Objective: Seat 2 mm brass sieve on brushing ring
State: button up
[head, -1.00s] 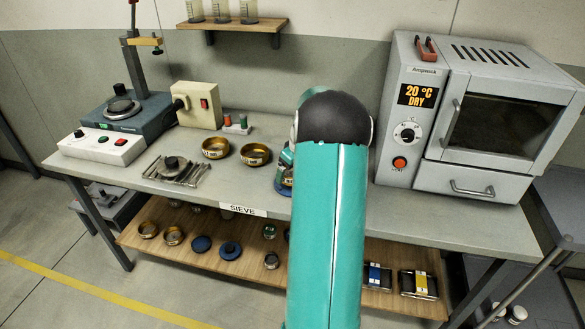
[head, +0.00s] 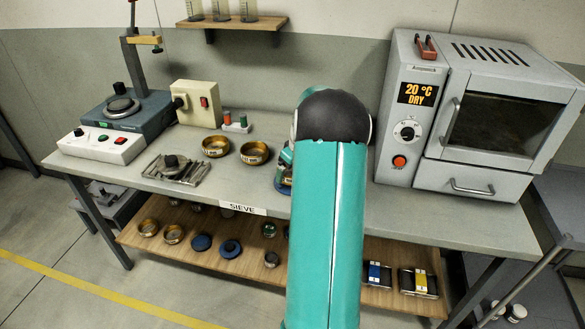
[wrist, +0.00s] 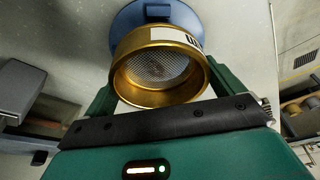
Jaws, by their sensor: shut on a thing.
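My gripper (wrist: 160,78) is shut on a brass sieve (wrist: 122,68), with one green finger on each side of its rim. The sieve's mesh faces the wrist camera, and its white label is only partly in view, so I cannot read the size. A round blue piece (wrist: 125,18), which looks like the brushing ring, lies right behind the sieve in the wrist view. I cannot tell whether sieve and ring touch.
Two other brass sieves (head: 215,147) stand on the grey bench left of my arm. An oven (head: 485,110) stands at right. The bench front between arm and oven is clear.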

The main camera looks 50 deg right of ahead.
jog(key=shift+f, duration=0.8)
jog(key=o, duration=0.7)
jog(key=v, duration=1.4)
jog(key=shift+w, duration=0.1)
jog(key=w+a+r, duration=0.2)
jog(key=a+r, duration=0.3)
jog(key=a, duration=0.8)
jog(key=w+a+r, duration=0.1)
jog(key=a+r, duration=0.3)
jog(key=a, duration=1)
jog(key=s+a, duration=0.4)
jog(key=a, duration=0.3)
jog(key=s+a+n+t, duration=0.1)
jog(key=s+a, duration=0.4)
jog(key=a, duration=0.2)
jog(key=s+a+f+t, duration=0.1)
jog(key=s+a, duration=0.3)
jog(key=a, duration=0.3)
jog(key=shift+s+a+f, duration=0.1)
jog(key=shift+s+a, duration=0.05)
jog(key=shift+s, duration=0.25)
